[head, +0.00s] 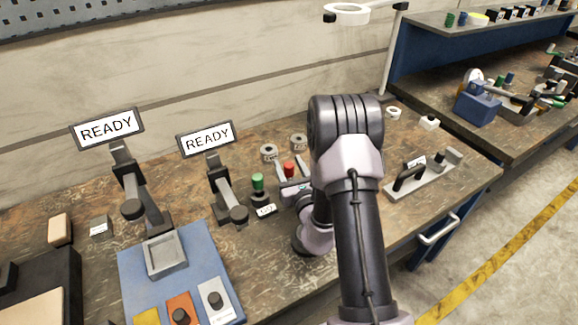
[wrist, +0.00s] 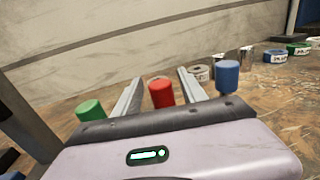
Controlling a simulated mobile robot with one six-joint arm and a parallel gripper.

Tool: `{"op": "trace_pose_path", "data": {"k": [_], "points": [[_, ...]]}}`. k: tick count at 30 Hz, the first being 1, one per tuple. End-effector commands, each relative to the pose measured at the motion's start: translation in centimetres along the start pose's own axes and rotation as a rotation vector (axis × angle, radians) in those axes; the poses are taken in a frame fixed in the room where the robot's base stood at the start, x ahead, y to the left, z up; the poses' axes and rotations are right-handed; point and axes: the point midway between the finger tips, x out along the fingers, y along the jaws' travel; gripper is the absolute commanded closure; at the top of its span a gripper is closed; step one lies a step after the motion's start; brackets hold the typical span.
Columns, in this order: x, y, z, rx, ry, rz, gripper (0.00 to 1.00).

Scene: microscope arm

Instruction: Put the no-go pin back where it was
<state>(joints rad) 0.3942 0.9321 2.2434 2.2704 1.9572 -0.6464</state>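The red-topped pin (head: 289,169), which I take for the no-go pin, stands upright on the bench; its lower part and any label are hidden. In the wrist view the red top (wrist: 161,94) shows between the two fingers of my gripper (wrist: 160,85), with a gap on each side. My gripper (head: 292,173) is open, low over the bench. A green-topped pin (head: 258,182) stands to the left behind a GO label (head: 265,211); its top shows in the wrist view (wrist: 90,110). A blue-topped pin (wrist: 228,77) stands right of the right finger.
Two READY screens (head: 108,129) (head: 207,139) on stands are at left, near a blue mat (head: 135,270). Labelled rings (head: 268,151) stand behind the pins. A grey fixture with a black handle (head: 410,178) is at right. My arm hides the bench's middle.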

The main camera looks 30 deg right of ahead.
Motion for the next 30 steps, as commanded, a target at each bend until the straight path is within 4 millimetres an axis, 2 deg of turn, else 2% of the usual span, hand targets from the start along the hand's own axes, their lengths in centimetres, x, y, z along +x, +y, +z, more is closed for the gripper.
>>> {"op": "trace_pose_path", "data": {"k": [11, 14, 22, 25, 30], "points": [[-0.2, 0.0, 0.5, 0.000, 0.001, 0.000, 0.50], [-2.0, -0.1, 0.3, 0.001, 0.003, -0.001, 0.50], [-8.8, -0.1, 0.1, 0.002, 0.003, -0.002, 0.50], [-10.3, 0.0, 0.7, -0.001, 0.001, 0.003, 0.50], [-11.7, 0.0, 0.6, -0.001, 0.000, 0.001, 0.50]]}}
